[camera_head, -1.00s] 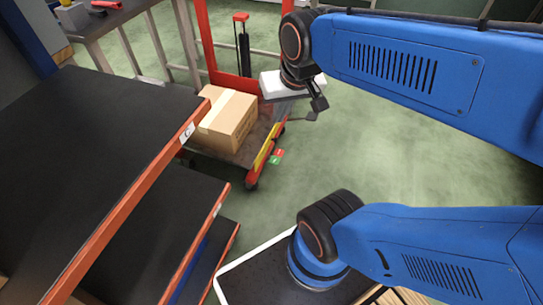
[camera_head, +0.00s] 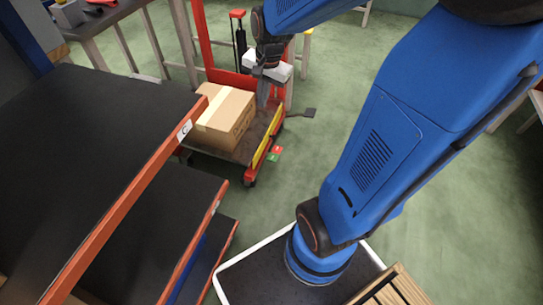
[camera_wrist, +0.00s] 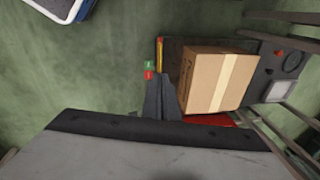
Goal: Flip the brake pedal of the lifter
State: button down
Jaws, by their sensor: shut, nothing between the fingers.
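The red lifter (camera_head: 223,78) stands beyond the shelves, its platform low and carrying a cardboard box. A small red and green two-part tab (camera_head: 275,153), which looks like the brake pedal, sticks out beside the yellow edge near the front wheel. It also shows in the wrist view (camera_wrist: 149,70), green part above red. In the wrist view the fingertips (camera_wrist: 158,76) appear just right of the tab; the height gap is unclear.
The cardboard box (camera_head: 225,118) is close left of my gripper. Black shelves with orange edges (camera_head: 150,180) fill the left. A grey table (camera_head: 95,22) stands behind. Green floor (camera_head: 310,150) is open right of the lifter.

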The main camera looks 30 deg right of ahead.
jog(key=w+d+f+m+g, duration=0.1)
jog(key=w+d+f+m, duration=0.25)
jog(key=w+f, duration=0.2)
jog(key=m+g+y, duration=0.1)
jog(key=m+g, duration=0.1)
jog(key=m, duration=1.1)
send_over(272, 160)
jog(key=w+d, duration=0.2)
notch_tip(272, 160, down, 26)
jog(key=shift+f, duration=0.8)
jog(key=f, duration=0.4)
jog(key=s+a+f, duration=0.1)
jog(key=f, duration=0.4)
jog(key=a+f, duration=0.1)
jog(key=f, duration=0.3)
jog(key=shift+s+f, duration=0.35)
jog(key=shift+s, duration=0.05)
